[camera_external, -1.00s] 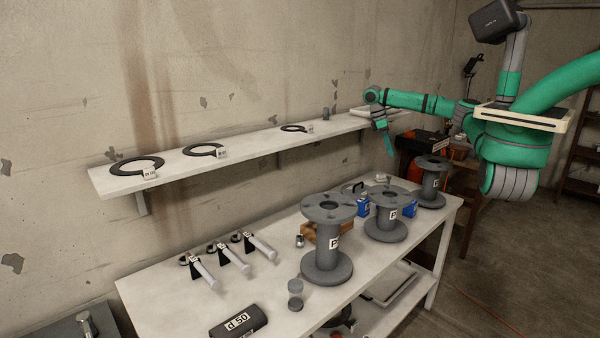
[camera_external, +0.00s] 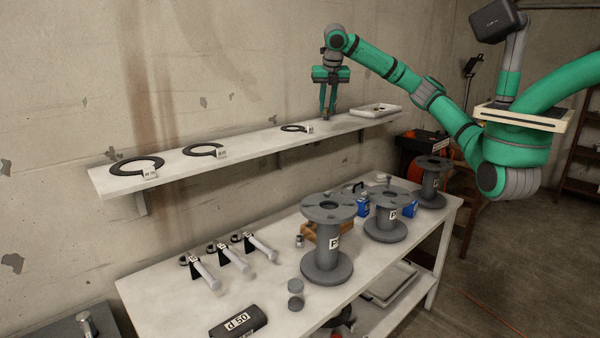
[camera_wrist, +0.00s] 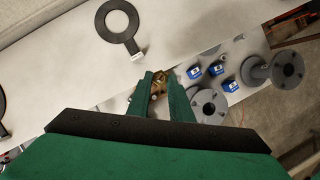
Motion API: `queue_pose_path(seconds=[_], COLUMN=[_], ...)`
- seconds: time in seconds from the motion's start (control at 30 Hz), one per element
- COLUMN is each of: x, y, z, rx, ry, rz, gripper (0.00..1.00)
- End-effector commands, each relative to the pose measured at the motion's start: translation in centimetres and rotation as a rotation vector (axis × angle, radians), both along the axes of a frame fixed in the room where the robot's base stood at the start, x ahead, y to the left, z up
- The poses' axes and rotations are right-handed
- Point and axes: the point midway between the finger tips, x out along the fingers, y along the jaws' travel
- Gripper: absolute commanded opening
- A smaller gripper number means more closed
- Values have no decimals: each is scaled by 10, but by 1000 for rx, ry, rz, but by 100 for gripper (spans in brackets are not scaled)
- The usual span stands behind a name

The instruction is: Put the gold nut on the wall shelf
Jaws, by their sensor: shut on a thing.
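The wall shelf (camera_external: 255,140) is a long pale board along the concrete wall. It also shows in the wrist view (camera_wrist: 85,60). My gripper (camera_external: 327,112) points down at the shelf, between the smallest black ring and the white tray. Its fingers are shut on a small gold-brown piece, which looks like the gold nut (camera_wrist: 160,77), at the fingertips in the wrist view. The fingers hide much of it. I cannot tell whether it touches the shelf.
Black rings with labels, the nearest (camera_external: 296,128), lie on the shelf. A white tray (camera_external: 392,108) with small things stands at its right end. The workbench (camera_external: 190,300) below holds grey spools (camera_external: 327,262), blue boxes (camera_external: 363,207) and pipe tools.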

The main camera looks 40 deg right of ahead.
Motion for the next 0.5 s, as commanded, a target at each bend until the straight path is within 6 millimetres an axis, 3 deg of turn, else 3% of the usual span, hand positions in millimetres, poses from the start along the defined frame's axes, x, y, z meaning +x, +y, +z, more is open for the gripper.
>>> queue_pose_path(seconds=[0.03,0.2,0.37,0.5], x=[-2,-10,-15,-6], y=[21,68,90,96], z=[9,32,43,40], rx=[2,0,-2,1], ry=[-1,-4,-5,-4], rz=[90,327,441,468], gripper=[0,0,0,0])
